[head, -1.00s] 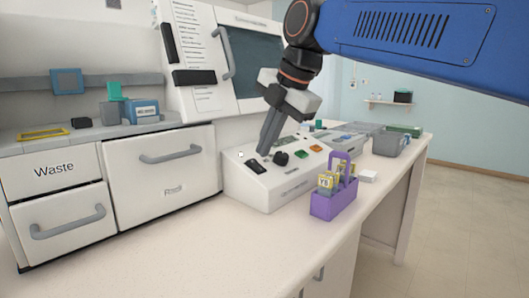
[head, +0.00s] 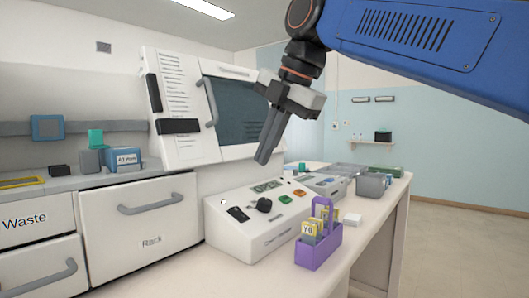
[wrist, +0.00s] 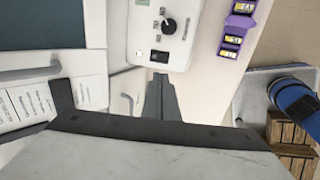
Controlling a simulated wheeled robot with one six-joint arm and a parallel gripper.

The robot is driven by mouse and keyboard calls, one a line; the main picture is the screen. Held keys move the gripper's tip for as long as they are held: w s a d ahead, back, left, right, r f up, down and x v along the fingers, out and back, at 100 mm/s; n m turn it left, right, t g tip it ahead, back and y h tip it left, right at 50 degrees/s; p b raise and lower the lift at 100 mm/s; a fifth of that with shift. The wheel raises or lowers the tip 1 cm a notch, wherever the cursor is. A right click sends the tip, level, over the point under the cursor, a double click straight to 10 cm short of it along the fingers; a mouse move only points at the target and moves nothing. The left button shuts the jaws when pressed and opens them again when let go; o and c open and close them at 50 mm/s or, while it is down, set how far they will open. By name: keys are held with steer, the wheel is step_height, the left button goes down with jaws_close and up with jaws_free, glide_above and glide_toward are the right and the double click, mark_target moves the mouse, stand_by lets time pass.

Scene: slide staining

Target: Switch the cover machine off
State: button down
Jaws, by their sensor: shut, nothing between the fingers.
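The white sloped machine (head: 262,240) stands on the bench with a black rocker switch (head: 238,214), a black knob (head: 264,205), a small display (head: 267,185), and green and orange buttons (head: 293,194). In the wrist view its panel (wrist: 145,30) shows the rocker switch (wrist: 159,56) and the knob (wrist: 168,25). The frames do not clearly show which way the rocker is set. My gripper (head: 263,161) is shut and empty, raised above the panel and apart from it. In the wrist view the closed fingertips (wrist: 160,78) appear just below the switch.
A purple slide rack (head: 318,248) with yellow-labelled slides stands right of the machine. A tall white cabinet with a dark window (head: 243,110) rises behind. Grey trays (head: 371,186) sit further back. A drawer unit with a grey handle (head: 160,203) is at left.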

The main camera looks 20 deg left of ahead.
mark_target(237, 208)
steer(key=shift+w+a+r, duration=0.4)
steer(key=shift+w, duration=0.1)
steer(key=x, duration=1.4)
steer(key=shift+f, duration=0.1)
steer(key=shift+a+f, duration=0.1)
steer(key=shift+f, duration=0.1)
